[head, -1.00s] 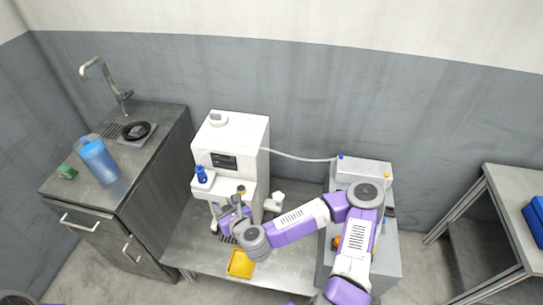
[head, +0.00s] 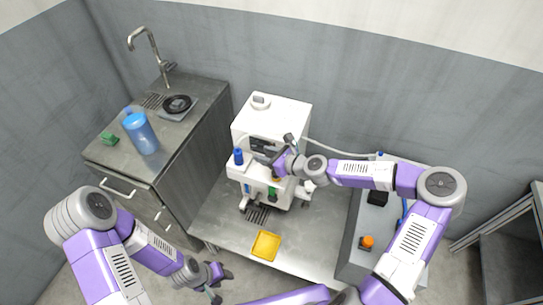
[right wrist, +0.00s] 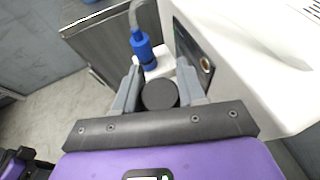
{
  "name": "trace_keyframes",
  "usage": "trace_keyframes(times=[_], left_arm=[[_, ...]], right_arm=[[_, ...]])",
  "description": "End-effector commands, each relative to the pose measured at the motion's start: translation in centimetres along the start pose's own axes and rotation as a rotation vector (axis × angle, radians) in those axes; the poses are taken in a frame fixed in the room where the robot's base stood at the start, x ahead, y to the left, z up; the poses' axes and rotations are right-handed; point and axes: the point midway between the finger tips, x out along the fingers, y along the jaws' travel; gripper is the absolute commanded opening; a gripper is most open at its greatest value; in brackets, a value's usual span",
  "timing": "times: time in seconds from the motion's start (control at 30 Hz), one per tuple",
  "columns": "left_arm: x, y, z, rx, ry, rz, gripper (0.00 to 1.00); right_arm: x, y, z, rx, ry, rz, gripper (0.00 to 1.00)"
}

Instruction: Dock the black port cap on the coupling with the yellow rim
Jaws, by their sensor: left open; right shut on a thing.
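My right gripper (right wrist: 160,92) is shut on the black port cap (right wrist: 160,96), a round black disc between its fingers. In the head view the same gripper (head: 284,150) is at the upper front of the white machine (head: 290,112) and hides the cap. A small yellow spot, possibly the yellow rim (head: 276,178), shows just below that gripper; I cannot tell whether the cap touches it. A blue-capped coupling (head: 238,157) stands on the machine's ledge to the left, also in the right wrist view (right wrist: 143,45). My left gripper (head: 218,280) is open, low in front of the bench.
The machine stands on a metal bench (head: 220,222) with a yellow tray (head: 266,245) at its front. A grey box with an orange knob (head: 367,242) is at the right. A sink counter with a blue bottle (head: 140,132) and a green block (head: 109,138) is at the left.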

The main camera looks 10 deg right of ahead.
Motion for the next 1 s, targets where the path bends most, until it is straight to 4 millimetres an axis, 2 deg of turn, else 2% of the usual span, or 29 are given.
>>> trace_keyframes(times=[0.2,0.53,1.0], left_arm=[[-0.6,0.2,0.0,0.0,0.0,0.0,0.43],[-0.6,0.2,0.0,0.0,0.0,0.0,0.43],[3.5,-1.3,-0.2,0.0,0.0,0.0,0.43]], right_arm=[[-0.4,-0.5,-0.7,-0.066,-0.002,0.179,0.11],[-1.0,-0.7,-1.7,-0.109,-0.002,0.274,0.11],[0.7,-0.6,-6.0,-0.109,-0.002,0.275,0.11]])
